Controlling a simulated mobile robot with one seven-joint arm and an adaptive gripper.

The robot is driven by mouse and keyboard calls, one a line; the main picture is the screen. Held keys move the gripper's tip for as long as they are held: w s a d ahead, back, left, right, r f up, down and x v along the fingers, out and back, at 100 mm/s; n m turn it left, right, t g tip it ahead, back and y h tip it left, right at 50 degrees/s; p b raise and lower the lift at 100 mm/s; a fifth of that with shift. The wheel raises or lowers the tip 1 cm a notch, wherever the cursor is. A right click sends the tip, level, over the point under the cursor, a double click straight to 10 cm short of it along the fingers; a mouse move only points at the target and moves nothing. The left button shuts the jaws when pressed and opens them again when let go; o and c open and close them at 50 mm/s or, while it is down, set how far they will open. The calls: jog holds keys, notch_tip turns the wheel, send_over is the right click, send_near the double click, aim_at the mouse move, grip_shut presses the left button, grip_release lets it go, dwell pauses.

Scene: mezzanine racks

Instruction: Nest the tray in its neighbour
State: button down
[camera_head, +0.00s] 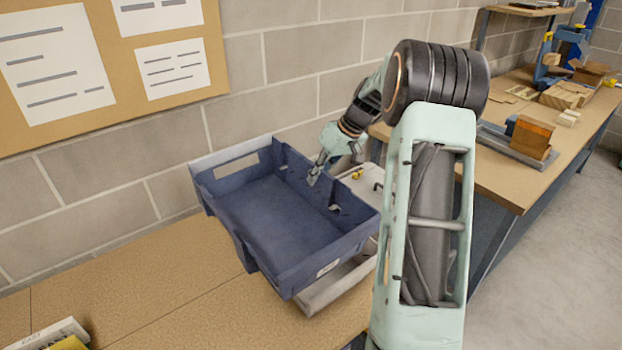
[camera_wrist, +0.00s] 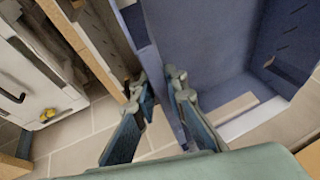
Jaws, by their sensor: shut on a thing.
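A blue tray (camera_head: 270,205), empty inside, with cut-out openings in its walls, is held tilted over the bench close to the block wall. My gripper (camera_head: 315,175) is at its far right wall. In the wrist view the two fingers of my gripper (camera_wrist: 160,88) straddle the blue tray's wall (camera_wrist: 185,60) and are shut on it. A pale grey tray-like thing (camera_head: 335,287) shows under the blue tray's front right side. Most of it is hidden by the blue tray, so I cannot tell whether the two touch.
The wooden bench top (camera_head: 190,290) is clear at the front left, apart from a box (camera_head: 52,334) in the corner. A pinboard (camera_head: 110,60) hangs on the wall. A second bench (camera_head: 500,165) with wood blocks stands at the right, across a gap.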

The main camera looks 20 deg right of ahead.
jog(key=shift+w+d+r, duration=0.1)
jog(key=shift+w+d, duration=0.2)
jog(key=shift+d, duration=0.05)
jog(key=w+d+p, duration=0.1)
jog(key=w+d, duration=0.2)
jog(key=d, duration=0.3)
jog(key=shift+w+d, duration=0.25)
jog(key=shift+w, duration=0.15)
dwell(0.3)
notch_tip(320, 180, down, 4)
jog(key=b, duration=0.2)
jog(key=shift+b, duration=0.4)
dwell(1.0)
jog(key=shift+d, duration=0.1)
